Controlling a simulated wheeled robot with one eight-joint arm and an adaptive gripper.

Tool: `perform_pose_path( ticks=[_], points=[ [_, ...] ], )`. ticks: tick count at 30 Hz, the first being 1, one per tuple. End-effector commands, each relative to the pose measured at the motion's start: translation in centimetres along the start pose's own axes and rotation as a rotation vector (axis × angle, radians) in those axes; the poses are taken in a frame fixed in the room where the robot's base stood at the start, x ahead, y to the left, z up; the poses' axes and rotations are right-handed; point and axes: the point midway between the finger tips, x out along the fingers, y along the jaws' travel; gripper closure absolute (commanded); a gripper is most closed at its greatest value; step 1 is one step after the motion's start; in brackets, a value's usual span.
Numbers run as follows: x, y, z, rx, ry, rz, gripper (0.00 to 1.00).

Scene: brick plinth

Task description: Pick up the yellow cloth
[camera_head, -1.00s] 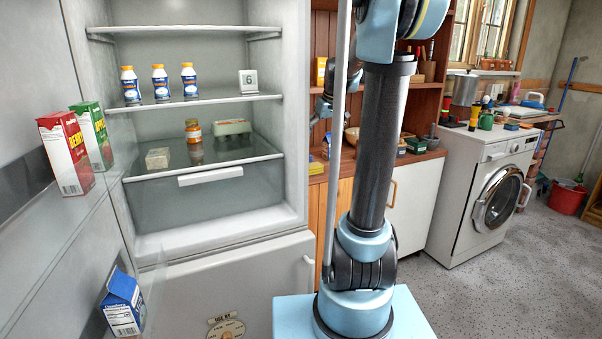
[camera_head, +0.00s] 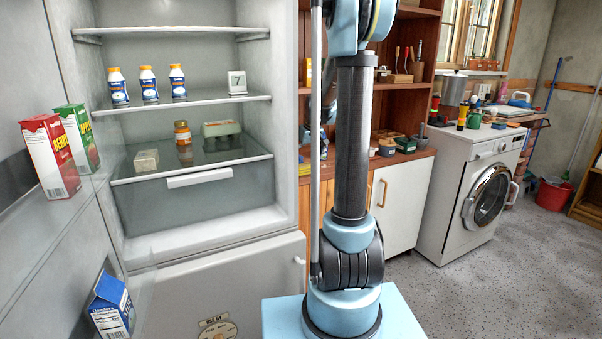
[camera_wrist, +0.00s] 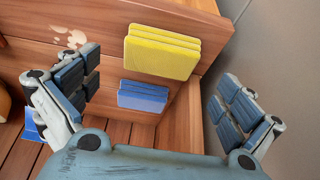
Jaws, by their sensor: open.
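The yellow cloth (camera_wrist: 162,50) shows in the wrist view as a folded yellow stack with several layers, against brown wooden boards. My gripper (camera_wrist: 156,78) is open, with one finger at the left and one at the right of the picture. The yellow cloth lies between the two fingers in the picture, towards the top, and neither finger touches it. A smaller blue folded stack (camera_wrist: 143,97) lies just below the yellow cloth.
A grey wall (camera_wrist: 275,70) rises close to the right finger. In the head view an open fridge (camera_head: 190,258) with glass shelves stands left of my arm. The wooden shelf unit (camera_head: 425,60) is behind my arm, and a washing machine (camera_head: 445,215) stands at right.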

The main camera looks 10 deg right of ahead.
Motion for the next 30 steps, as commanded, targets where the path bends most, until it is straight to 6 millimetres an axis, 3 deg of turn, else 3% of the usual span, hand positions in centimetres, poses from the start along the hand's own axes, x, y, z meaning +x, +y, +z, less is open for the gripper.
perform_pose_path(
  ticks=[8, 19, 29, 30],
  points=[
    [1.4, 0.0, -0.1, 0.000, 0.000, 0.000, 0.00],
    [5.3, -0.1, -0.4, 0.000, 0.000, -0.001, 0.00],
    [5.8, -0.1, -0.3, 0.000, 0.000, -0.001, 0.00],
    [5.7, -0.1, -0.3, 0.000, 0.000, -0.001, 0.07]
  ],
)
